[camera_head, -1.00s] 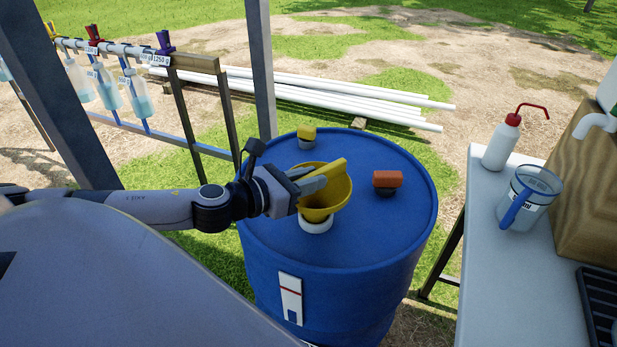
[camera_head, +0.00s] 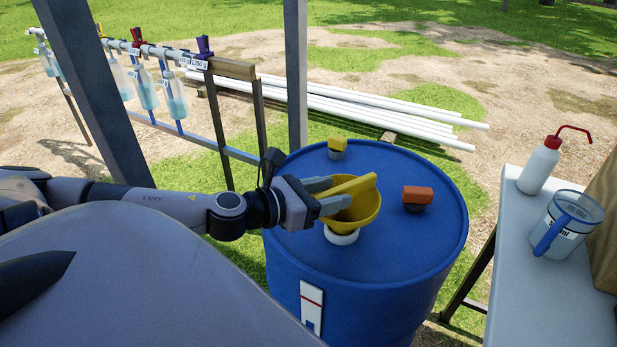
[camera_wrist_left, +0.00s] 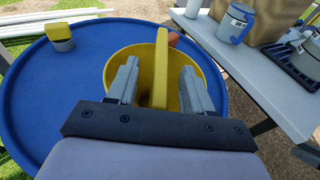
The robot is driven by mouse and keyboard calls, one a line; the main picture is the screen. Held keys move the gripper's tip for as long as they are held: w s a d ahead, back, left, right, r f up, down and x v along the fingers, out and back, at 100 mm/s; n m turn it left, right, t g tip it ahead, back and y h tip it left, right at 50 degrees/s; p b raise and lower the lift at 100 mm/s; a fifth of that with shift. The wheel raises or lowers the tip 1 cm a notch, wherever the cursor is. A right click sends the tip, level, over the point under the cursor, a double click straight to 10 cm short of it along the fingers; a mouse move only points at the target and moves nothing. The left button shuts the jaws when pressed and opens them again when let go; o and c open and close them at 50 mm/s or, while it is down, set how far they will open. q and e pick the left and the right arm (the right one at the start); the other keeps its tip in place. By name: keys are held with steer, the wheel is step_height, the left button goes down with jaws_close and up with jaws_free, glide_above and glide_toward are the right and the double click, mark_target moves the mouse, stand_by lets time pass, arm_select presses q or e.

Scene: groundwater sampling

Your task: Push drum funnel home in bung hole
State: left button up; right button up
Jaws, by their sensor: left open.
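The yellow funnel (camera_head: 364,217) stands on the blue drum (camera_head: 395,252), over a white ring (camera_head: 341,238) at the near left of its top. Its spout and the bung hole are hidden, so I cannot tell how deep it sits. A yellow bar rises across the bowl of the funnel. My left gripper (camera_head: 327,193) reaches in from the left at the bowl and is open. In the left wrist view, its fingers (camera_wrist_left: 158,72) lie over the funnel bowl (camera_wrist_left: 118,62), one on each side of the bar, with gaps.
A yellow cap (camera_head: 337,148) and an orange cap (camera_head: 417,196) stand on the drum top. A table (camera_head: 515,270) at right holds a wash bottle (camera_head: 538,168) and a jug (camera_head: 573,222). A grey post (camera_head: 296,75) rises behind the drum.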

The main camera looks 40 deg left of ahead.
arm_select(q)
steer(key=shift+v, duration=1.2)
steer(key=shift+p+v, duration=0.75)
steer(key=shift+v, duration=0.5)
